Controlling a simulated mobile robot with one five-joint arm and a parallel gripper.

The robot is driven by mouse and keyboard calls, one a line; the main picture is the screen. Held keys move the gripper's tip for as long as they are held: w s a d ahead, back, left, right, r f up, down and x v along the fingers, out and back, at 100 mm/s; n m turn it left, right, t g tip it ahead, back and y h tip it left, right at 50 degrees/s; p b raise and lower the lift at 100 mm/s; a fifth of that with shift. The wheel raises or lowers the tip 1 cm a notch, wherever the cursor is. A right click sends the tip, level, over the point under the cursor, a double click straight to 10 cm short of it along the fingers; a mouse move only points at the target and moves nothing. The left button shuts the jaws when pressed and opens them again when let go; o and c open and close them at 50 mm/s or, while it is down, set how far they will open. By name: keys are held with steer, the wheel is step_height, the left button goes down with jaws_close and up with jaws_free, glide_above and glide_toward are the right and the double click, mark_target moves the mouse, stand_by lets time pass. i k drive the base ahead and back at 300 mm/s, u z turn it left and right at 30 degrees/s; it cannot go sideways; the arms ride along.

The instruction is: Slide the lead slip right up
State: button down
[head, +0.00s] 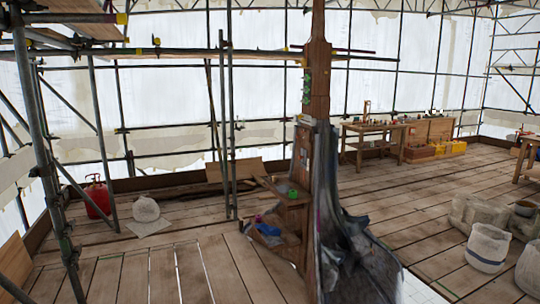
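A tall brown wooden post (317,75) rises through the middle of the head view, with green pieces (306,88) on its left side. Grey, crumpled sheet material that looks like lead (327,180) wraps the right side of its lower part. The sheet spreads out in folds (362,262) at the foot. I cannot tell which part of it is the lead slip. Wooden ledges (290,198) on the left of the post hold small green and purple things. My gripper is not in view.
Scaffold poles (228,120) stand left of the post. A red can (97,197) and a pale sack (146,210) sit at left. Pale buckets (487,247) stand at right, near stone blocks (472,212). A workbench (372,128) is behind. Plank floor (410,195) is clear between.

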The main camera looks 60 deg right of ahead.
mark_target(303, 156)
steer(key=i, duration=0.85)
steer(key=z, duration=1.6)
steer(key=i, duration=1.65)
steer(key=z, duration=1.5)
steer(key=i, duration=1.15)
steer(key=u, duration=0.25)
